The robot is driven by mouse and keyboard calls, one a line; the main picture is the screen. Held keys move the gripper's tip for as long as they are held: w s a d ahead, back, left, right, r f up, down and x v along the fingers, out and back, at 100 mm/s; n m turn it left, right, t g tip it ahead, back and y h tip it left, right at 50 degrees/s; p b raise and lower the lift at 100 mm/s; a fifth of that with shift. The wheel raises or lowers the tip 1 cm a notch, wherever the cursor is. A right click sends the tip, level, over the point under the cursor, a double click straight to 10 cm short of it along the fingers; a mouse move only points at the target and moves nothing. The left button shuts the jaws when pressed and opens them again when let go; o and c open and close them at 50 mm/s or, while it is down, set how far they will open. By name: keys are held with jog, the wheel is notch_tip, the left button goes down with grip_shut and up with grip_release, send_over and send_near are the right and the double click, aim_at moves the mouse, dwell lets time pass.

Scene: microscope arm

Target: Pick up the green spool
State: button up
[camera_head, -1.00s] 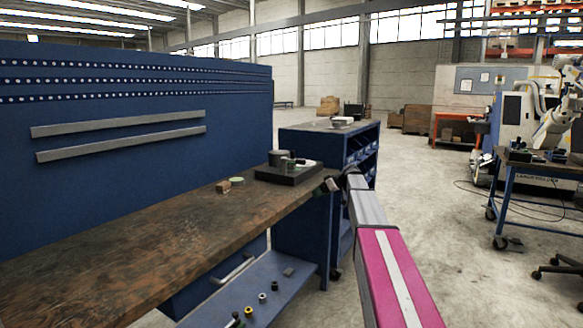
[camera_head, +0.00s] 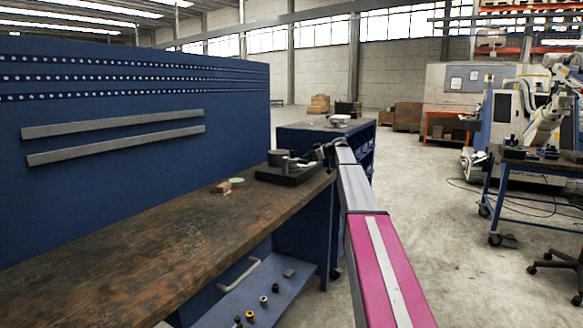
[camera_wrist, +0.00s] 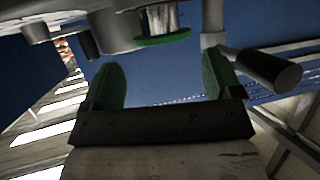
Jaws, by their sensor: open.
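In the wrist view a spool-like piece with a green rim (camera_wrist: 163,40) and a shiny metallic middle shows at the top centre, partly cut off by the frame edge. My gripper (camera_wrist: 163,78) is open, with its two green-padded fingers apart and nothing between them. The green rim lies ahead of the gap, apart from the fingers. In the head view my gripper (camera_head: 318,155) is beside the dark raised base (camera_head: 290,175) at the bench's far end. Small parts there, one greenish, are too small to tell apart.
A flat green disc (camera_head: 237,181) and a small brown block (camera_head: 222,187) lie on the wooden bench (camera_head: 130,235). The near bench top is clear.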

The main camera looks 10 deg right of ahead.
aim_at(292, 165)
jog(key=shift+f+x, duration=0.2)
jog(key=shift+x, duration=1.55)
jog(key=shift+f+x, duration=0.2)
jog(key=shift+x, duration=1.55)
jog(key=shift+s+d, duration=0.15)
jog(key=c, duration=0.6)
